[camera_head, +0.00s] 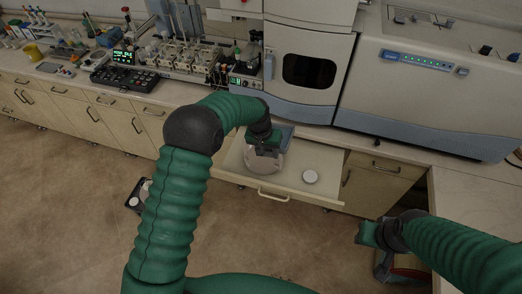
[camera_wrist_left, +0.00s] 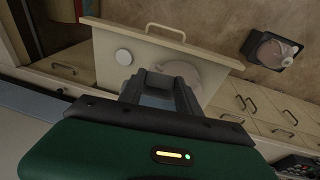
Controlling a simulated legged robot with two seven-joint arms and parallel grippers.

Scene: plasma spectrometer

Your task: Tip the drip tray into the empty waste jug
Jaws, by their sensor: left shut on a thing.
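My left gripper (camera_head: 264,149) reaches over the open drawer and is shut on a blue-grey piece that looks like the drip tray (camera_head: 287,133). In the left wrist view the fingers (camera_wrist_left: 160,88) close on its blue-grey edge. Most of the tray is hidden by the gripper, so its tilt and contents cannot be told. A pale, translucent jug (camera_head: 263,163) stands in the drawer below the gripper; its mouth is mostly hidden. It shows behind the fingers in the left wrist view (camera_wrist_left: 187,73). My right gripper (camera_head: 368,235) is at lower right, away from the drawer; its jaws are unclear.
A round white cap (camera_head: 310,176) lies in the open drawer (camera_head: 325,157) right of the jug. Another vessel (camera_wrist_left: 275,50) stands on a dark base on the floor. The spectrometer (camera_head: 425,80) and bench equipment stand behind. A dark container (camera_head: 385,265) is below my right gripper.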

